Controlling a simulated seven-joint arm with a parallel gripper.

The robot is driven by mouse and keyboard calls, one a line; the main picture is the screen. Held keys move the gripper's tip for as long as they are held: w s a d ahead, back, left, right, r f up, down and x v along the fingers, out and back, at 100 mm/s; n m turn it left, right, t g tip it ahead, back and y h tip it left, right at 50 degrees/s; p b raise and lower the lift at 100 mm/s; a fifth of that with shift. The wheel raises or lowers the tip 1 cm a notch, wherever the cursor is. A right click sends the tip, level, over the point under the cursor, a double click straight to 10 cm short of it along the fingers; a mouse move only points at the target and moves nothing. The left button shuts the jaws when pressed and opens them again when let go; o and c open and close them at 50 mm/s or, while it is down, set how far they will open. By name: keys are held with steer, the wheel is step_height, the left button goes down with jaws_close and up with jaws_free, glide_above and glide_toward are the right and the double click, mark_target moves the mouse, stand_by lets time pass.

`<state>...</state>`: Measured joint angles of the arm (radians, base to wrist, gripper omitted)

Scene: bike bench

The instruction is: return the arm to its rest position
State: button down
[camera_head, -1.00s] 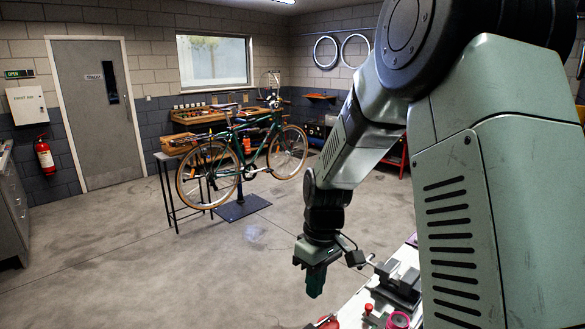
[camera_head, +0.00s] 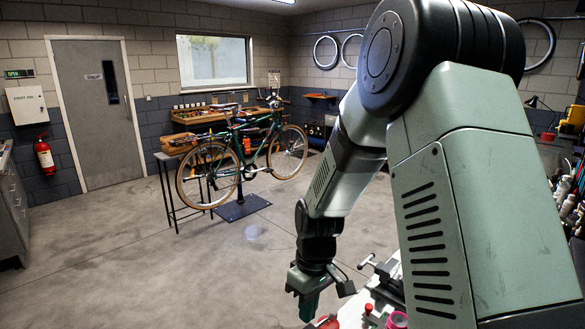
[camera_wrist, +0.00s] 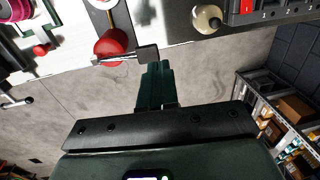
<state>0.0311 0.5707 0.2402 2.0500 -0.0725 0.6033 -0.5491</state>
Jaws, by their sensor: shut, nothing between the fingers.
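My gripper (camera_head: 309,303) hangs at the end of my bent arm, pointing down, low in the middle of the head view. It is just left of the bench corner and holds nothing. In the wrist view my gripper (camera_wrist: 154,70) shows its dark green fingers together, with bare concrete floor around them. A metal piece, partly hidden, shows close beside the fingertips in that view.
The bench (camera_head: 352,312) with a vise (camera_head: 388,278), red parts and a pink roll (camera_head: 397,320) lies right of my gripper. A bicycle (camera_head: 240,160) stands on a stand behind. The floor (camera_head: 120,260) at left is clear. Shelves (camera_wrist: 285,120) show at right in the wrist view.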

step_height(320, 180, up, 9)
step_height(320, 180, down, 8)
steer(key=shift+s+a+r, duration=0.1)
steer(key=shift+w+d+f, duration=0.75)
steer(key=shift+f, duration=0.25)
step_height(320, 180, up, 11)
steer(key=shift+t+h, duration=0.4)
steer(key=f, duration=0.7)
steer(key=s+a+f, duration=0.1)
steer(key=f, duration=0.2)
steer(key=shift+f, duration=0.25)
steer(key=shift+w+d+r+g+y, duration=0.1)
steer(key=shift+w+d+g+y, duration=0.3)
step_height(320, 180, up, 6)
steer(key=shift+w+d+r, duration=0.2)
steer(key=shift+w+r, duration=0.05)
